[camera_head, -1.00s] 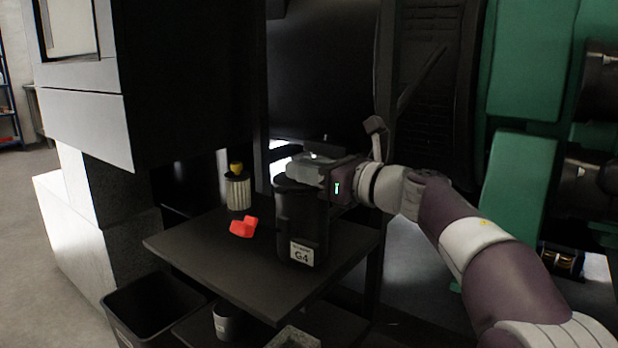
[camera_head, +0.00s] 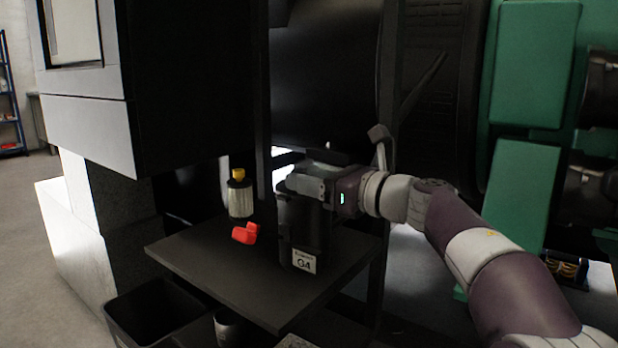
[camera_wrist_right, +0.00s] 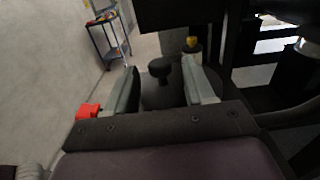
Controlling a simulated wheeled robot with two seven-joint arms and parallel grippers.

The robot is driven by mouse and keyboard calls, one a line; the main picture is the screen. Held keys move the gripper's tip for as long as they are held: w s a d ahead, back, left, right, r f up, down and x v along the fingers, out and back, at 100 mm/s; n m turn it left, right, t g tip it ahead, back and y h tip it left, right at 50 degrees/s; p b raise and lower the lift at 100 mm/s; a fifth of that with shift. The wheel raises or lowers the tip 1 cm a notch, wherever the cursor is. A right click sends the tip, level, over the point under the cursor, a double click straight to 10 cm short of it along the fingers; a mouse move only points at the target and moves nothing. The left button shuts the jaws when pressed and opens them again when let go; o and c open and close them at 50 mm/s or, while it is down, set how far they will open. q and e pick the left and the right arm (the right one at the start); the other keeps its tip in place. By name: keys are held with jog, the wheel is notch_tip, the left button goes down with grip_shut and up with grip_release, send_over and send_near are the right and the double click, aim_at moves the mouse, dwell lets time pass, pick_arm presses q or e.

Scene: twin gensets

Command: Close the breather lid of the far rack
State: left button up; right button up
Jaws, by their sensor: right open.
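A dark canister with a white label reading G4 (camera_head: 303,262) stands on a dark shelf (camera_head: 215,268). I take it as the breather. My right gripper (camera_head: 300,185) is at the top of the canister and hides much of it. In the right wrist view, the right gripper's two fingers (camera_wrist_right: 164,88) are open. A black round knob (camera_wrist_right: 160,68) on a dark round top shows between them, apart from both fingers. I cannot tell from these frames whether the lid is fully seated. My left gripper is not in view.
A black bin (camera_head: 150,310) is below. A dark post stands behind the shelf. Green machinery (camera_head: 520,190) is at the right.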

jog(key=v, duration=1.2)
jog(key=shift+p, duration=0.45)
jog(key=shift+s, duration=0.1)
